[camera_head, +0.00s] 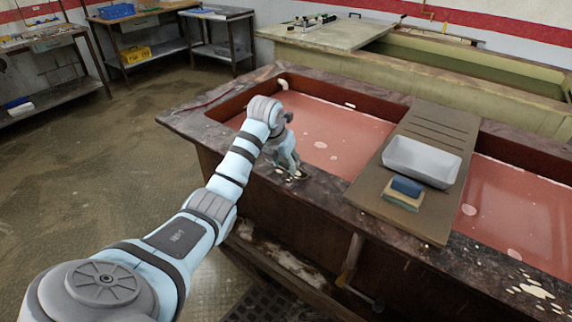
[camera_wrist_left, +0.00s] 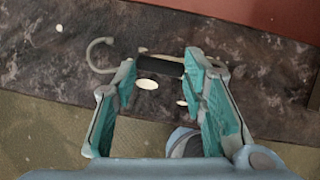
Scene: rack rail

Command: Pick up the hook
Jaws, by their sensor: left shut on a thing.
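The hook shows in the left wrist view, with a grey curved end (camera_wrist_left: 97,55) to the left and a dark handle (camera_wrist_left: 158,66) between the fingers. My left gripper (camera_wrist_left: 160,72) is shut on the handle, with a finger at each end of it. In the head view my left gripper (camera_head: 291,170) points down at the near rim (camera_head: 325,190) of the red-lined basin. The hook is too small and covered to make out there. I cannot tell whether it touches the rim. My right gripper is not in view.
A board (camera_head: 445,135) crosses the basin (camera_head: 330,135), holding a grey tray (camera_head: 422,160) and a blue block on a sponge (camera_head: 404,190). A tool with a wooden handle (camera_head: 351,258) hangs at the basin's front. The rim left of my gripper is clear.

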